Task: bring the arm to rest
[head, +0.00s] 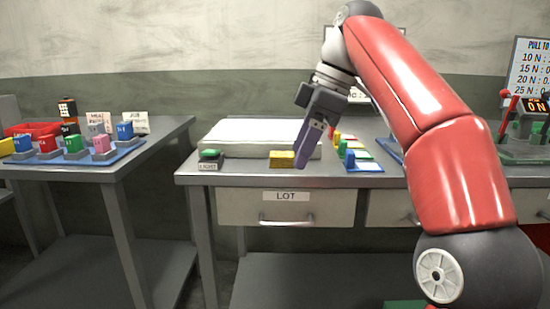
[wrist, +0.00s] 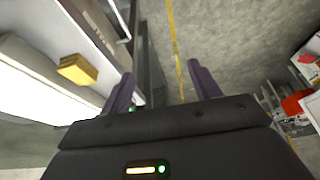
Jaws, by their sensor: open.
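My gripper (head: 310,145) hangs in front of the middle table, at the end of my red arm, with its fingers pointing down. In the wrist view its two purple fingers (wrist: 160,90) stand apart with nothing between them. Past them the wrist view shows the grey floor with a yellow line (wrist: 175,45). A yellow block (head: 282,159) sits on the table near the front edge, just left of the fingertips in the head view. It also shows in the wrist view (wrist: 77,69), left of the fingers and apart from them.
The middle table (head: 235,179) also bears a white slab (head: 255,133), a green button box (head: 209,158) and a row of coloured pieces (head: 358,158). A left table (head: 95,172) holds a blue tray of coloured blocks. A force display (head: 535,106) stands at right.

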